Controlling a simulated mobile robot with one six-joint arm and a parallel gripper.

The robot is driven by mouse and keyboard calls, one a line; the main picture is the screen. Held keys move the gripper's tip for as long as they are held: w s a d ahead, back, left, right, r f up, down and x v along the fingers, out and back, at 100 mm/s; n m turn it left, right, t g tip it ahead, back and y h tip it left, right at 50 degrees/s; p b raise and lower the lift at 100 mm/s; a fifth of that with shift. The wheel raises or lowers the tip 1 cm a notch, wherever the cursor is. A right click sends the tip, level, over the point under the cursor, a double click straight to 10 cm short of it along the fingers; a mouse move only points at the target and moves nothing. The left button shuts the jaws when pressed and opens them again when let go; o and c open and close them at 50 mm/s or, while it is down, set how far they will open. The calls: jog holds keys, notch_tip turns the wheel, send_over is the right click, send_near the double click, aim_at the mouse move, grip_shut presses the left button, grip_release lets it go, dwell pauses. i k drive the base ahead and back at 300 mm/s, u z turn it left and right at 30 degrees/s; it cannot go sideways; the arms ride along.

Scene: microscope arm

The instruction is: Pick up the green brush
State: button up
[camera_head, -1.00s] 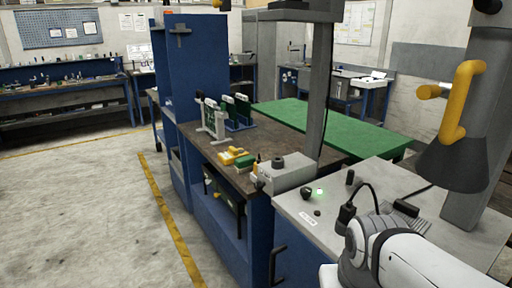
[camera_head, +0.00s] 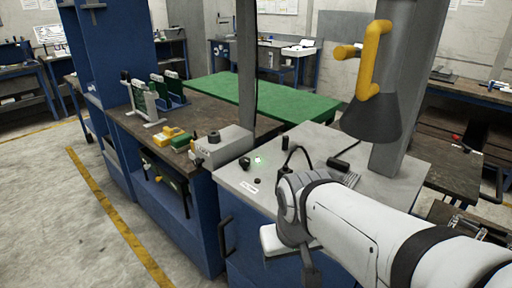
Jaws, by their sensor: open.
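A small green block-like item (camera_head: 181,141), likely the green brush, lies on the brown bench top beside a yellow item (camera_head: 170,132). It is too small to make out bristles or a handle. My gripper (camera_head: 290,246) is only partly seen at the lower middle, below my white wrist.
A grey box (camera_head: 222,147) stands right of the green item, with a tall grey post behind it. Board racks (camera_head: 147,100) stand farther back. A grey-topped cabinet (camera_head: 235,178) is nearest my arm. Open floor (camera_head: 50,220) lies to the left.

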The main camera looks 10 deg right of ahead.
aim_at(180, 143)
jog(key=k, duration=1.3)
jog(key=u, duration=0.65)
jog(key=i, duration=1.2)
jog(key=u, duration=0.7)
jog(key=i, duration=1.55)
jog(key=z, duration=0.55)
jog(key=i, duration=1.2)
jog(key=z, duration=1.2)
jog(key=i, duration=0.5)
jog(key=z, duration=0.25)
jog(key=k, duration=0.6)
jog(key=z, duration=0.05)
